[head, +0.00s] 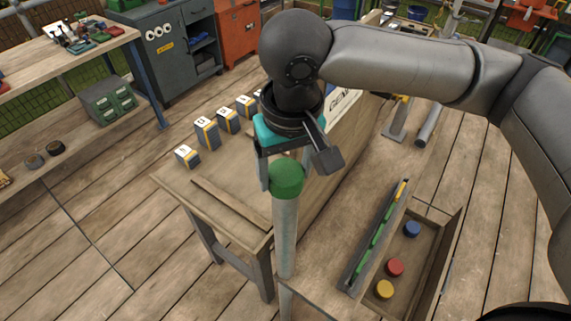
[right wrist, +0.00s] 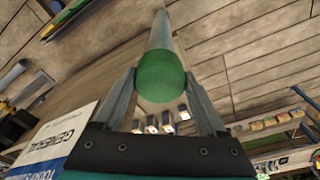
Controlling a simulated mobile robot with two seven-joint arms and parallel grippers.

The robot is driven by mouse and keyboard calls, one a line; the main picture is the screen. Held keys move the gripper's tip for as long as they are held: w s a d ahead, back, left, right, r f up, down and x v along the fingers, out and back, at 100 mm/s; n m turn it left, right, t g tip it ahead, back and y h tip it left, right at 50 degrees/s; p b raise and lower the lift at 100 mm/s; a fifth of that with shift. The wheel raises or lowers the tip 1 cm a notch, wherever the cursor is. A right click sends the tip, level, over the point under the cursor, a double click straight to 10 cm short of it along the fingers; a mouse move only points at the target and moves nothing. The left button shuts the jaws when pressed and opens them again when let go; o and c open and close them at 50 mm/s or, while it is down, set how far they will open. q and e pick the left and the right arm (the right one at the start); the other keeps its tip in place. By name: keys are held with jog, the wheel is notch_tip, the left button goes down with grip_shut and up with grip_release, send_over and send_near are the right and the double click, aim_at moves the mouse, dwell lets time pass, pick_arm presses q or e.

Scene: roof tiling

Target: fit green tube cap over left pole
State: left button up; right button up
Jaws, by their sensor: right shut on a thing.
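The green tube cap (head: 286,176) is at the top end of a grey upright pole (head: 286,235), in line with it. My right gripper (head: 284,168) reaches down from above with its fingers on either side of the cap, shut on it. In the right wrist view the green cap (right wrist: 160,77) sits between the fingertips, and the pole (right wrist: 160,32) runs straight away behind it. The cap hides the pole's top end, so I cannot tell how far down it sits. My left gripper is not in view.
A wooden crate (head: 446,238) holds a blue cap (head: 412,229), a red cap (head: 395,267) and a yellow cap (head: 384,289). A narrow tray (head: 355,279) with green and yellow pieces lies beside it. Several small labelled boxes (head: 206,132) stand behind the pole on the left.

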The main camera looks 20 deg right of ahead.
jog(key=o, duration=1.2)
jog(key=shift+o, duration=0.2)
